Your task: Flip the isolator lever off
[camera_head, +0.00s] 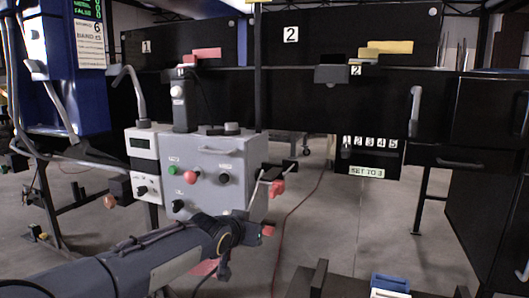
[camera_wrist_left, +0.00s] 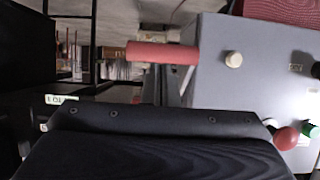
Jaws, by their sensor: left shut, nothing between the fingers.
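The grey control box (camera_head: 215,165) stands at centre left in the head view, and its face fills the right of the left wrist view (camera_wrist_left: 240,85). The isolator lever has a red handle (camera_head: 277,188) beside the box's right side. In the left wrist view the red handle (camera_wrist_left: 160,53) lies roughly horizontal, just beyond my gripper. My gripper's dark body hides the lower wrist view. My right gripper is not in view.
A green button (camera_head: 173,170) and dark knobs sit on the box front. A white meter box (camera_head: 146,158) stands to its left. A black panel with numbered slots (camera_head: 370,150) hangs at right. A blue bin (camera_head: 390,282) is at bottom right. Open floor lies behind.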

